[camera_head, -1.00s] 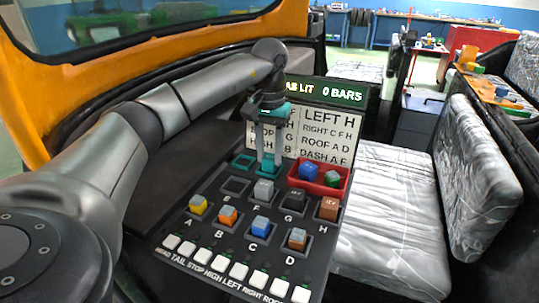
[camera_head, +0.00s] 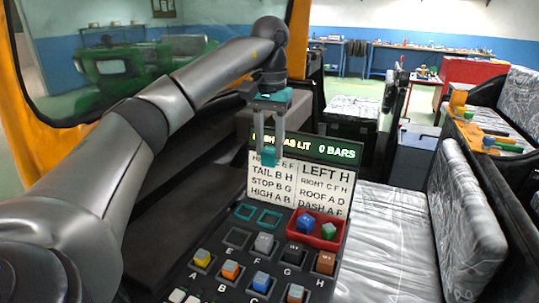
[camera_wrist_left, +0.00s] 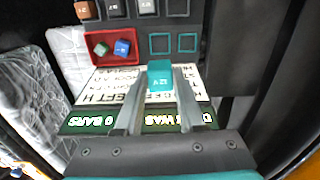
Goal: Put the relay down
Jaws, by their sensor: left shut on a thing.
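My left gripper (camera_head: 267,152) is shut on a teal relay (camera_head: 269,159), held up in front of the white label board. The relay also shows between the fingers in the left wrist view (camera_wrist_left: 160,75). Below it on the black panel are two empty teal-outlined squares (camera_head: 257,216). An empty dark socket (camera_head: 236,238) lies at E. Other relays sit in sockets: yellow (camera_head: 202,259), orange (camera_head: 230,271), blue (camera_head: 261,281), grey (camera_head: 264,243), black (camera_head: 293,253) and brown (camera_head: 326,263). My right gripper does not show.
A red tray (camera_head: 318,229) right of the teal squares holds a blue and a green block. The sign (camera_head: 330,152) above the label board reads 0 BARS. A patterned seat (camera_head: 385,240) stands to the right.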

